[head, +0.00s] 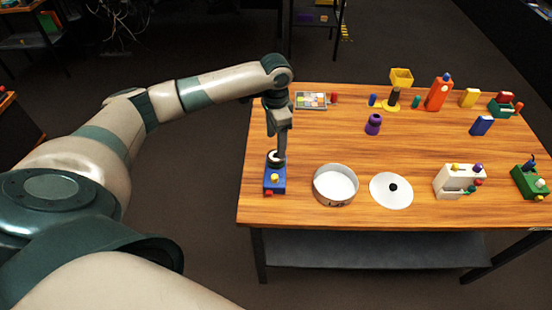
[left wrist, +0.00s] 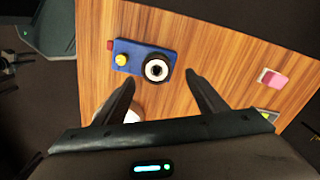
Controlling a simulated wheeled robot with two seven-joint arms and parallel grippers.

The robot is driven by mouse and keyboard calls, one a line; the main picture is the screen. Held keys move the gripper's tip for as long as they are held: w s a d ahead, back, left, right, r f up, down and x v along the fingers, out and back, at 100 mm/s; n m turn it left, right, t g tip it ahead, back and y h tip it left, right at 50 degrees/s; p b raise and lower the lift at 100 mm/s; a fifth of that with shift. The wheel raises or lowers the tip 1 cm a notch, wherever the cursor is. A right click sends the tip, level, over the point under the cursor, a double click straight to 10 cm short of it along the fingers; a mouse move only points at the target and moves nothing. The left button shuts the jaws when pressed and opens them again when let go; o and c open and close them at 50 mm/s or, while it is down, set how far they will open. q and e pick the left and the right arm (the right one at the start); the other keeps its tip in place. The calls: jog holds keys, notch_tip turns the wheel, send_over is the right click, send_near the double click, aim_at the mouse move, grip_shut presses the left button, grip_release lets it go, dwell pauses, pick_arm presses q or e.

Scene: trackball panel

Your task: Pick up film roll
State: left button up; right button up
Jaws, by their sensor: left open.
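I cannot tell for certain which thing is the film roll. A round black-and-white piece (left wrist: 157,68) sits at one end of a blue panel (head: 275,185). The panel also has a yellow knob and a red piece, and it shows in the left wrist view (left wrist: 133,49). My left gripper (head: 281,157) points down at the panel's far end, by the round piece. In the left wrist view its fingers (left wrist: 160,78) are apart, with nothing between them, and the round piece shows just beyond the tips. My right gripper is not in view.
A round white pan (head: 335,186) and a white lid (head: 391,190) with a black knob stand right of the panel. The table's left edge is close to the panel.

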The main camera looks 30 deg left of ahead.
pick_arm(q)
jog(key=shift+s+f+p, duration=0.15)
jog(key=shift+f+p, duration=0.25)
jog(key=f+p, duration=0.1)
jog(key=f, duration=0.3)
jog(key=shift+s+d+p, duration=0.15)
jog(key=shift+s+p, duration=0.05)
jog(key=shift+p, duration=0.15)
jog(key=shift+f, duration=0.2)
jog(key=c, duration=1.1)
